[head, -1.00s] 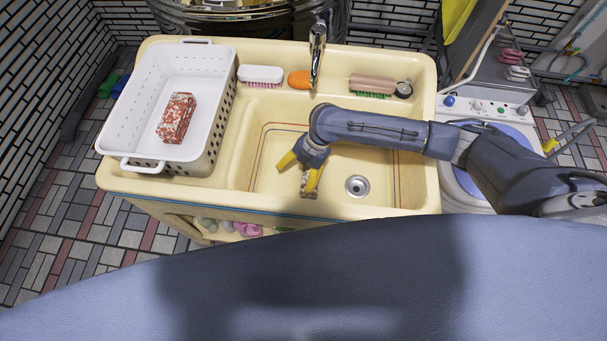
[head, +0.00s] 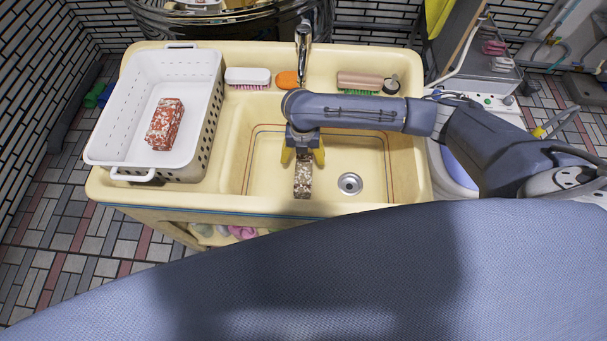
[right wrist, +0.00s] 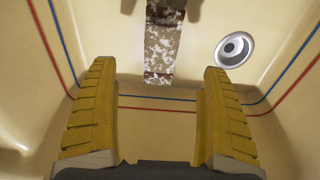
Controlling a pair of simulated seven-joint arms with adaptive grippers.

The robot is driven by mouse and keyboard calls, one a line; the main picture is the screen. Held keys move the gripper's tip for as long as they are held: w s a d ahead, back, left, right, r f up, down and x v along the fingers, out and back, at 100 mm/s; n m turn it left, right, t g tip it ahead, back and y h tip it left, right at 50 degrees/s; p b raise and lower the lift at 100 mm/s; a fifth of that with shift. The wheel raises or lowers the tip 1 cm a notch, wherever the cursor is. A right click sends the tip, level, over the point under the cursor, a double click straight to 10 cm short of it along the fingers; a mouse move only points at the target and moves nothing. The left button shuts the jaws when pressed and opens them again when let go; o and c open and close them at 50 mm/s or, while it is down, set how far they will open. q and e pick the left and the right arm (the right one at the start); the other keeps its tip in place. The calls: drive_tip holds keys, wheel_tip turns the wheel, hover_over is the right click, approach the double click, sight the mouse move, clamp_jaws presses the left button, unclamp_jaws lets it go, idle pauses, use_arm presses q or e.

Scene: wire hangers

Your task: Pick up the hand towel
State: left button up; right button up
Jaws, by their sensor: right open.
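A folded brown-and-white speckled cloth, which looks like the hand towel (head: 303,182), lies in the sink basin (head: 265,180), left of the drain. In the right wrist view the towel (right wrist: 163,45) shows as a narrow strip beyond the fingertips, in line with the gap between them; its far end is cut off by the frame. My right gripper (head: 302,156) is open over the basin, with a yellow finger on each side at the towel's far end. In the right wrist view the open gripper (right wrist: 157,68) has nothing between its fingers. My left gripper is not in view.
A white perforated basket (head: 205,112) holding a red-and-white speckled folded cloth (head: 165,124) stands at the sink's left. Brushes (head: 247,77) and an orange item (head: 288,80) lie on the back ledge near the faucet (head: 303,45). The drain (head: 349,183) is right of the towel.

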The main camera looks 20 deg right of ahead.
sight(304, 171)
drive_tip(key=shift+d+f, duration=0.15)
drive_tip(key=shift+f, duration=5.3)
drive_tip(key=shift+c, duration=0.3)
drive_tip(key=c, duration=1.6)
drive_tip(key=shift+r, duration=0.15)
wheel_tip(304, 171, up, 20)
